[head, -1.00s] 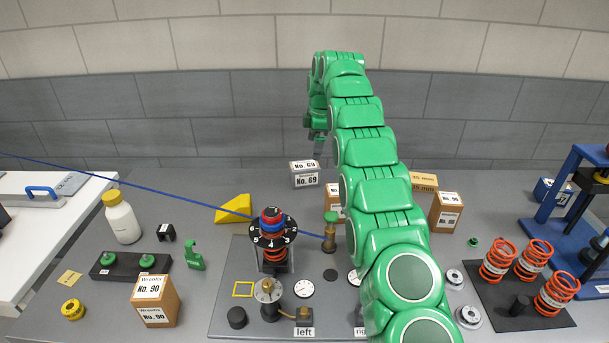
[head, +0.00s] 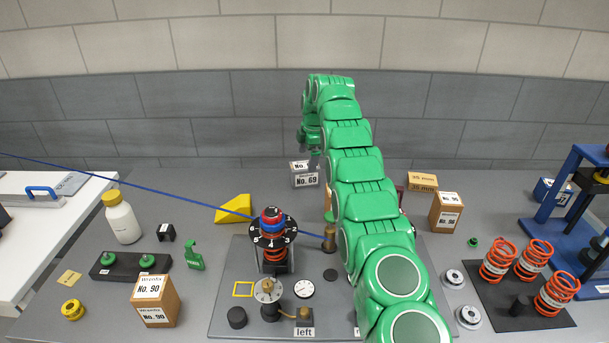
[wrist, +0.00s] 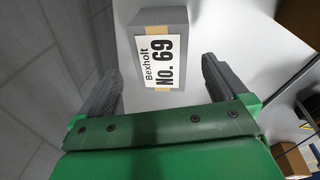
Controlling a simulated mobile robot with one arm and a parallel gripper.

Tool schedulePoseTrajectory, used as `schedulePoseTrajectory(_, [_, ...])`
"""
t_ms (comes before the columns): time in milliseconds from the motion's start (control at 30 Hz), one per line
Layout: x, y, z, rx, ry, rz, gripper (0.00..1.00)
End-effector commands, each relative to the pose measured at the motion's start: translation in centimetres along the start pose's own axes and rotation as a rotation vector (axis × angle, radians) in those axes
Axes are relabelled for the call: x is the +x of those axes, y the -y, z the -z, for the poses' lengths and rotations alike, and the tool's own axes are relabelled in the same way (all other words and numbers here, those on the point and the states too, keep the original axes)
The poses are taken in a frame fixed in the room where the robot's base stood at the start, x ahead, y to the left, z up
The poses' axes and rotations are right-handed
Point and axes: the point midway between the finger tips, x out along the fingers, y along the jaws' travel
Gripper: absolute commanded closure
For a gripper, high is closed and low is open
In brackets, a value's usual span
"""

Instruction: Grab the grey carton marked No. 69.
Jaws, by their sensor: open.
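The grey carton marked No. 69 (head: 306,180) stands at the back of the table, in front of the wall, with a white label on its front and top. In the wrist view the carton (wrist: 162,48) lies between and just beyond the fingertips, its Bexholt No. 69 label facing the camera. My gripper (wrist: 162,66) is open, one finger on each side of the carton, with gaps visible. In the head view my gripper (head: 312,160) is above the carton and hides part of its top. Its fingers are hard to make out there.
My arm reaches over the middle of the table and hides things behind it. Cardboard cartons (head: 446,212) and (head: 423,182) stand to the right, a No. 90 carton (head: 155,300) front left. A yellow wedge (head: 234,208) and a dial post (head: 272,228) are nearer. A blue line crosses the left.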

Motion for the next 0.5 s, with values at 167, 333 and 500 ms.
schedulePoseTrajectory(167, [0.4,0.0,0.0,0.000,0.000,-0.002,0.00])
schedulePoseTrajectory(333, [1.1,0.1,0.2,0.000,0.000,0.001,0.00])
schedulePoseTrajectory(500, [2.4,0.2,0.4,-0.001,0.000,0.000,0.00])
